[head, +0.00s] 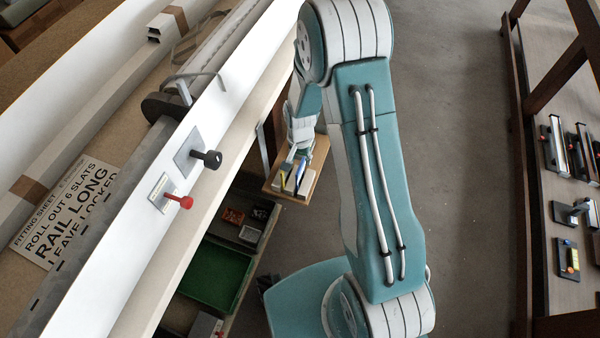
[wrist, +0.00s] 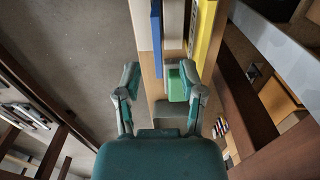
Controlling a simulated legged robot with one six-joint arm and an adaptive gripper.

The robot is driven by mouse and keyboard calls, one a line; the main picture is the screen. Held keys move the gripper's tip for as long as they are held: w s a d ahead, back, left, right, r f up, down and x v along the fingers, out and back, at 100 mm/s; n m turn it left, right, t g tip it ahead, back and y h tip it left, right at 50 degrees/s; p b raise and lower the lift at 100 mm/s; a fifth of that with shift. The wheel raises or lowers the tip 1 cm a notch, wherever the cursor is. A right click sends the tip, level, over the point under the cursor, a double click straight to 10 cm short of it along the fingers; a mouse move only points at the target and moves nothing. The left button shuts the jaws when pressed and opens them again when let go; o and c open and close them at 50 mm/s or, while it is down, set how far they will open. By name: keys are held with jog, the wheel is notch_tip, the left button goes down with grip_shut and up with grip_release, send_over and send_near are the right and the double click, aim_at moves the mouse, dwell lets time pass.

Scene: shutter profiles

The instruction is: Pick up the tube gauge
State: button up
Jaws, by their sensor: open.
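My gripper (wrist: 160,78) is open in the wrist view, its two fingers spread apart over a narrow wooden tray (wrist: 152,84). A small green block (wrist: 186,77) shows by the right fingertip. A blue upright piece (wrist: 157,35) and a yellow bar (wrist: 204,38) stand farther along the tray. I cannot tell which of these is the tube gauge. In the head view my gripper (head: 295,155) is over the small wooden tray (head: 311,180), partly hidden by my arm. No piece is visibly held between the fingers.
A long bench at left carries white profiles, a printed sign (head: 66,212), a black knob (head: 207,159) and a red knob (head: 180,201). A green bin (head: 215,275) is below. A rack with several tools (head: 575,210) stands at right. The floor between is clear.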

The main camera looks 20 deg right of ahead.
aim_at(300, 170)
jog(key=f, duration=0.6)
jog(key=shift+s+a, duration=0.15)
jog(key=shift+s, duration=0.1)
grip_shut()
